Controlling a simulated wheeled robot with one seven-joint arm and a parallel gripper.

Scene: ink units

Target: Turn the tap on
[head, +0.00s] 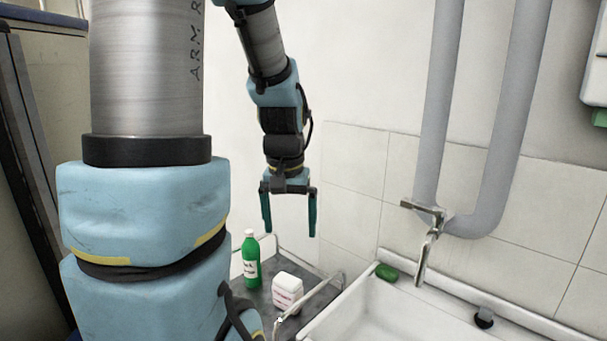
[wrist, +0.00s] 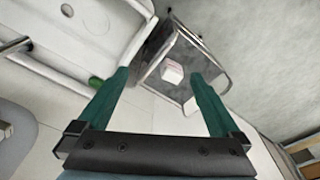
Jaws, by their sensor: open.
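The tap (head: 430,243) is on the tiled wall above the sink, with a short lever handle (head: 420,207) on top and a spout pointing down over the basin. My gripper (head: 290,222) hangs pointing down, open and empty, to the left of the tap and well apart from it. It is above the grey cart. In the wrist view the open green fingers (wrist: 165,85) frame the cart from above. I cannot tell whether water runs from the spout.
The white sink (head: 400,312) lies under the tap, with a green soap (head: 387,272) on its rim. A grey cart (head: 262,303) to its left holds a green bottle (head: 251,260) and a white container (head: 287,291). Thick grey pipes (head: 440,110) run up the wall behind the tap.

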